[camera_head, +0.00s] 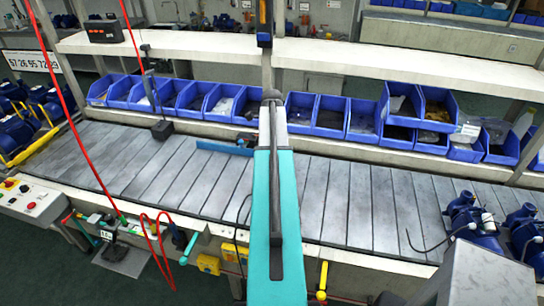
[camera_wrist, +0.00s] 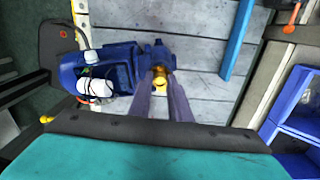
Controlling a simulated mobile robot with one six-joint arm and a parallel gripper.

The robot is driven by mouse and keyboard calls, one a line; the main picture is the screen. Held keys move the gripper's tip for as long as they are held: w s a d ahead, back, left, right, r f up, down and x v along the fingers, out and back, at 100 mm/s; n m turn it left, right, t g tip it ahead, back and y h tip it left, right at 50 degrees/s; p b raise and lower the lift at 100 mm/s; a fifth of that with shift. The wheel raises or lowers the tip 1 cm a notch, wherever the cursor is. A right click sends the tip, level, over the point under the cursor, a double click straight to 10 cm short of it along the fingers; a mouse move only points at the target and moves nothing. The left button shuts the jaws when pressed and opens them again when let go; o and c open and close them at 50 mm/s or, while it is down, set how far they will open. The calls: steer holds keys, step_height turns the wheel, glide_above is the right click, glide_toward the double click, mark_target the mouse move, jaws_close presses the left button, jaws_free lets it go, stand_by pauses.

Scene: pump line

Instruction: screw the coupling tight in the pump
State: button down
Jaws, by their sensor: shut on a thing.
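In the wrist view, a blue pump (camera_wrist: 112,68) lies on the slatted grey line, with its narrow end toward the right. A brass-coloured coupling (camera_wrist: 160,82) sits at that end, between the tips of my gripper (camera_wrist: 161,76). The two long grey fingers are closed on the coupling. It touches or lies very close to the pump's port; how deep it sits cannot be told. In the head view, my teal arm covers the working spot, so the gripper, coupling and this pump are hidden there.
A blue bar (camera_head: 225,147) lies across the slats near the arm; it also shows in the wrist view (camera_wrist: 237,40). Blue bins (camera_head: 330,116) line the back. More blue pumps stand at the right (camera_head: 472,222) and far left (camera_head: 15,130). A red hose (camera_head: 78,120) hangs at left.

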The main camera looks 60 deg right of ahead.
steer(key=shift+m, duration=0.5)
steer(key=shift+m, duration=1.5)
steer(key=c, duration=1.7)
jaws_free()
steer(key=shift+n, duration=1.8)
steer(key=shift+n, duration=1.7)
